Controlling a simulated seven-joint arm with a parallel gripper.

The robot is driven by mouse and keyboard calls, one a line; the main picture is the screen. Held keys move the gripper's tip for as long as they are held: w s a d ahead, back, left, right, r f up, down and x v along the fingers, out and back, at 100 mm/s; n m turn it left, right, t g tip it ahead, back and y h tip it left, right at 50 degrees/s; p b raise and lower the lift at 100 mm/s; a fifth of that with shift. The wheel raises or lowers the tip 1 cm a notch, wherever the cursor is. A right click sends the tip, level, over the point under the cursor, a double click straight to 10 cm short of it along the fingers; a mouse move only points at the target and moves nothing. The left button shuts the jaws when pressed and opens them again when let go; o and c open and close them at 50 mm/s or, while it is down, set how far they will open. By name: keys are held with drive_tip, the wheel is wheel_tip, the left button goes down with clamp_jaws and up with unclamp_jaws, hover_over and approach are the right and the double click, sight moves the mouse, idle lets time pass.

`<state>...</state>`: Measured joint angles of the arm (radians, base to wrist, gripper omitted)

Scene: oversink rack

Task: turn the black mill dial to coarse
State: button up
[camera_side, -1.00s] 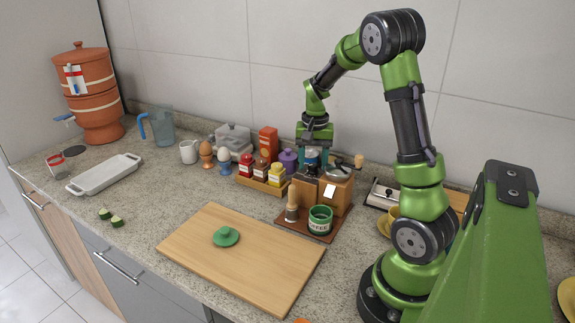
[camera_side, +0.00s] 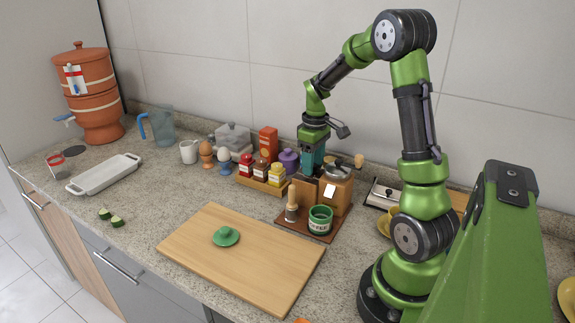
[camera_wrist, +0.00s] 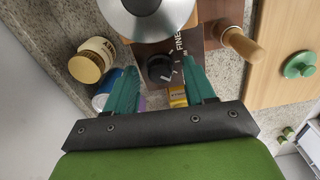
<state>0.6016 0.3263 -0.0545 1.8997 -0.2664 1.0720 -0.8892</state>
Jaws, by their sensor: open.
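The black mill dial (camera_wrist: 159,69) is in the wrist view, on the dark front plate of the wooden mill (camera_side: 335,193). White marks show by its lower right edge. The word FINE (camera_wrist: 179,41) is printed up and right of it; no other word is readable. My gripper (camera_wrist: 160,66) is open, its two teal fingers on the left and right of the dial with gaps visible. How deep the fingertips reach is unclear. In the side view my gripper (camera_side: 312,163) points down beside the mill and hides the dial.
A spice tray (camera_side: 266,186) with several small jars stands close left of the mill. A green COFFEE tin (camera_side: 320,220) and a wooden-handled tool (camera_side: 292,204) stand in front. The cutting board (camera_side: 225,268) holds a green lid (camera_side: 226,236).

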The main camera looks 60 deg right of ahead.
drive_tip(key=n, duration=0.3)
wheel_tip(320, 180, up, 16)
drive_tip(key=s+a+f+m+t+y, duration=0.1)
drive_tip(key=s+a+m+t, duration=0.2)
drive_tip(key=a, duration=1)
drive_tip(key=s+a+f+m+t, duration=0.1)
drive_tip(key=s+a+m+t, duration=0.2)
drive_tip(key=a, duration=1)
drive_tip(key=shift+s+f+m+t+y, duration=0.2)
drive_tip(key=shift+s+m+t+y, duration=0.15)
drive_tip(key=shift+s+t, duration=0.2)
drive_tip(key=shift+s+a+r, duration=0.15)
drive_tip(key=shift+a+r, duration=0.1)
drive_tip(key=shift+a, duration=0.1)
